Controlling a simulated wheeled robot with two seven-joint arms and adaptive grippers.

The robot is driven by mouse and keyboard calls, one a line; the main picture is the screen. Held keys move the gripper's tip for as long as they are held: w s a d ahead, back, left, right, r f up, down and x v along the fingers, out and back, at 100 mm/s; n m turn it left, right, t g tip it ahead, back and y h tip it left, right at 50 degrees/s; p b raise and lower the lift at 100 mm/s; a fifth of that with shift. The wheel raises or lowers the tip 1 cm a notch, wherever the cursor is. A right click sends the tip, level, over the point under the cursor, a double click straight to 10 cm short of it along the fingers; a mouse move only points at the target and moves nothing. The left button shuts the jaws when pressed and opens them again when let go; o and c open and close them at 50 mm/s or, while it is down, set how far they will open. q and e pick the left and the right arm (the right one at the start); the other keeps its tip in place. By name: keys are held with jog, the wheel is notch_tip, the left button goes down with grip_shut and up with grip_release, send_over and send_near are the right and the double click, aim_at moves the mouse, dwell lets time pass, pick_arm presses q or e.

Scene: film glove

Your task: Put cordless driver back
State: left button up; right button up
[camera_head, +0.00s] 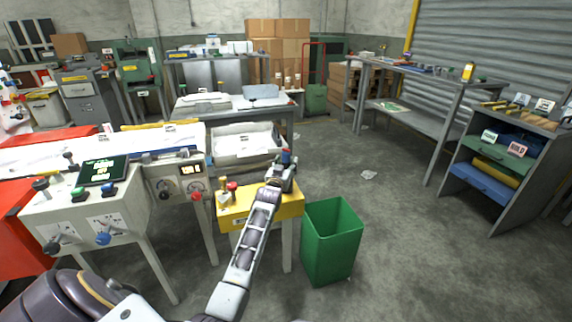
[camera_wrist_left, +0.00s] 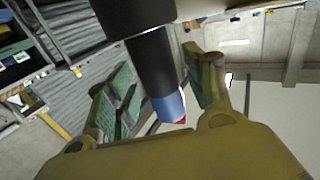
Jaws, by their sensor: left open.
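My left gripper (camera_head: 284,168) is above the right end of a yellow stand (camera_head: 291,207). In the wrist view, my left gripper (camera_wrist_left: 163,88) has its two green-padded fingers spread apart. A dark cylinder with a blue band and a small red tip (camera_wrist_left: 152,62), which looks like the cordless driver, shows between the fingers. A gap shows on its left; I cannot tell whether it touches the right finger. In the head view a small blue part (camera_head: 286,157) shows at the gripper. The driver's other end is out of the wrist view. My right gripper is not in view.
A green bin (camera_head: 332,240) stands on the floor right of the yellow stand. A control panel (camera_head: 85,208) with knobs and a screen is at the left. A workbench (camera_head: 430,75) and a drawer cabinet (camera_head: 500,160) stand at the right. The floor between is mostly clear.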

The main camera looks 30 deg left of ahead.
pick_arm(q)
jog(key=p+v, duration=0.3)
jog(key=v, duration=0.8)
jog(key=shift+s, duration=0.15)
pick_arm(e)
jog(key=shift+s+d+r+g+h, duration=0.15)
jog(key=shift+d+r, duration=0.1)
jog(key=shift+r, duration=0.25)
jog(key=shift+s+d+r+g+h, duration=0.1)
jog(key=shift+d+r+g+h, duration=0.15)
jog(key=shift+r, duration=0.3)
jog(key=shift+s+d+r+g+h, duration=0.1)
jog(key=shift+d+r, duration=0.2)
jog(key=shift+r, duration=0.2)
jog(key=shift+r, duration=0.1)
